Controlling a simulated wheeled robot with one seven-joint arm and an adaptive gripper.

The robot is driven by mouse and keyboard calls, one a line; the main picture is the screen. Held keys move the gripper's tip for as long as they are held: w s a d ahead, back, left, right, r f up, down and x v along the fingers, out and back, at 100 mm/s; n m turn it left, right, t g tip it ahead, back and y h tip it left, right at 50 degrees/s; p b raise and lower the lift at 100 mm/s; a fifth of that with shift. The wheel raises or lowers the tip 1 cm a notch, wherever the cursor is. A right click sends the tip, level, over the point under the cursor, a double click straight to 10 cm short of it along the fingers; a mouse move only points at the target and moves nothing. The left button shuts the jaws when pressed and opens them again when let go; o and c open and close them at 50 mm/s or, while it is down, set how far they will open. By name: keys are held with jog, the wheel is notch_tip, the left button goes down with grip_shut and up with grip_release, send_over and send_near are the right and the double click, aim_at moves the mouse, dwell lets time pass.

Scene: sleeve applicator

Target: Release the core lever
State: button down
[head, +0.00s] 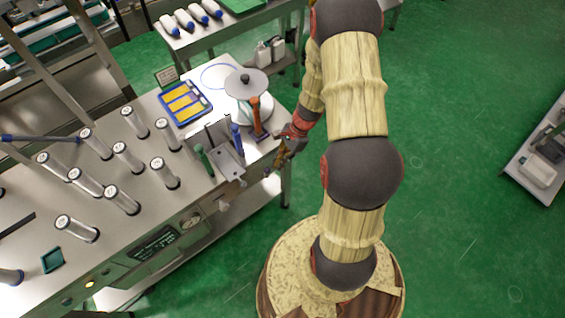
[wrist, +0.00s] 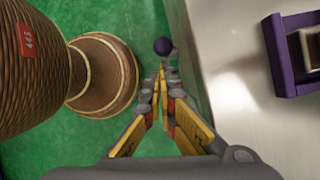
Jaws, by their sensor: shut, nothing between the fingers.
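My gripper (head: 276,165) is beside the front right corner of the steel bench, near its edge. In the wrist view my gripper (wrist: 162,72) is shut and empty, with its yellow-and-grey fingers together. A round purple knob (wrist: 163,46) shows just beyond the fingertips; I cannot tell whether they touch it. The knob's stem is hidden. No label marks the core lever, so I cannot tell for sure that this knob belongs to it. Near that corner stand a green handle (head: 203,158), a blue handle (head: 236,138) and an orange upright part (head: 256,117).
The steel bench (head: 60,190) carries several clear cylinders, a blue tray (head: 185,103) with yellow pieces and a round grey disc (head: 246,84). A purple bracket (wrist: 277,55) is on the bench at right in the wrist view. Green floor (head: 450,200) is open at right.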

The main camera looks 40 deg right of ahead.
jog(key=shift+a+r, duration=0.1)
jog(key=shift+a+r+h+p, duration=0.15)
jog(key=shift+h+p, duration=0.15)
jog(key=shift+p, duration=0.2)
jog(key=shift+a+r+h+p, duration=0.1)
jog(key=shift+a+h+p, duration=0.25)
jog(key=shift+p, duration=0.2)
jog(key=a+f+h+p, duration=0.1)
jog(key=a+p, duration=0.1)
jog(key=a, duration=0.7)
jog(key=shift+s+h, duration=0.15)
jog(key=shift+h, duration=0.2)
jog(key=shift+a+f+b, duration=0.55)
jog(key=shift+a+f, duration=0.25)
jog(key=shift+f, duration=0.05)
dwell(1.0)
dwell(0.4)
notch_tip(320, 180, up, 12)
jog(key=d, duration=0.2)
jog(key=shift+s, duration=0.3)
